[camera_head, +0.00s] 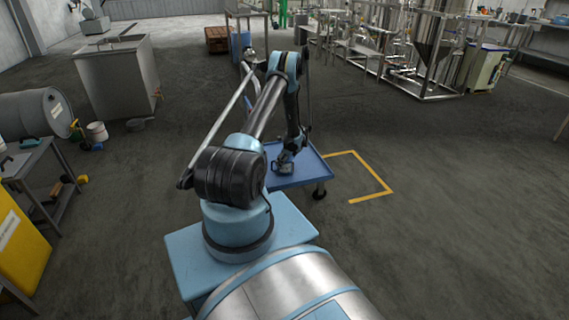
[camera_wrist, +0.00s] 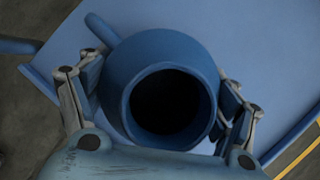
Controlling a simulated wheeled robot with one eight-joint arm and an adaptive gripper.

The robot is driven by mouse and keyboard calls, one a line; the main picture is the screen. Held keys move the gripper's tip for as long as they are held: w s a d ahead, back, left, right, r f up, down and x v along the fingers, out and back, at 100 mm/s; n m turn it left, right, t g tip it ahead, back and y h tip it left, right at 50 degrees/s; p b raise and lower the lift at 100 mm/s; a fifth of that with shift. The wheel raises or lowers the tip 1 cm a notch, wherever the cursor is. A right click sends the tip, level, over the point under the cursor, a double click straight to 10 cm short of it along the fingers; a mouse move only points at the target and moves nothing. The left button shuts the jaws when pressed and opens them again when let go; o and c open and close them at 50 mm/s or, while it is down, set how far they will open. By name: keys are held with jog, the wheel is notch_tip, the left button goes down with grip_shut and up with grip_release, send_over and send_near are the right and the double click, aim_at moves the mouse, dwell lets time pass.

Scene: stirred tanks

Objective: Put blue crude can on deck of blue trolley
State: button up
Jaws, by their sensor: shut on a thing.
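The blue crude can (camera_wrist: 150,55) is a round blue vessel with a dark open mouth, seen from above in the wrist view. My gripper (camera_wrist: 160,105) is shut on it, with one finger on each side. In the head view my gripper (camera_head: 285,158) is low over the deck of the blue trolley (camera_head: 309,168). The can is small there and largely merged with the gripper. The blue deck (camera_wrist: 265,55) lies beneath the can in the wrist view. I cannot tell whether the can's base touches the deck.
A yellow floor marking (camera_head: 378,177) runs right of the trolley. Grey drum (camera_head: 35,112) and a small table (camera_head: 25,160) stand at the left, with a yellow cabinet (camera_head: 20,250) in front. Steel process equipment (camera_head: 425,50) fills the back right. Open floor lies to the right.

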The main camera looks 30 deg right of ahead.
jog(key=o, duration=1.7)
jog(key=v, duration=1.2)
